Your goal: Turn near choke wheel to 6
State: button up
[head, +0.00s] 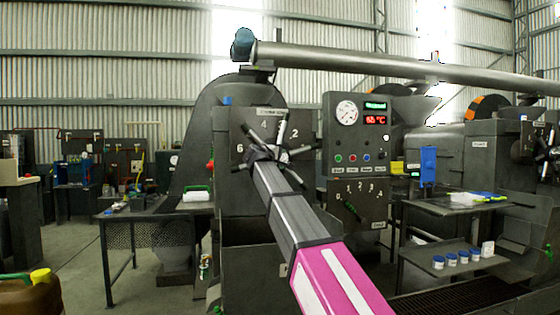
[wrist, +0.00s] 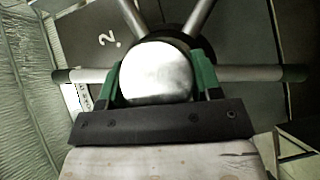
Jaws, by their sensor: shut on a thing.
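The near choke wheel (head: 281,132) is on the front of the near expeller, before a dark plate (head: 243,124) with the numbers 2, 4 and 6. My gripper (head: 264,158) is at the wheel's middle, and my arm hides the wheel's lower part. In the wrist view, the green fingers of my gripper (wrist: 160,76) are shut on either side of the wheel's round silver hub (wrist: 157,70). Bare metal spokes stick out around it, and the right one (wrist: 250,74) has a dark tip. A 2 shows on the plate at upper left. I cannot tell which number the wheel points to.
A control panel (head: 357,120) with a gauge and red display stands right of the wheel. Below it is a smaller numbered dial (head: 358,203). A second expeller (head: 485,160) stands at right. A table (head: 135,213) is at left, and a shelf (head: 450,261) with blue-lidded jars is at lower right.

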dwell(0.4)
jog(key=o, duration=1.3)
jog(key=v, duration=1.1)
jog(key=shift+d+f, duration=0.1)
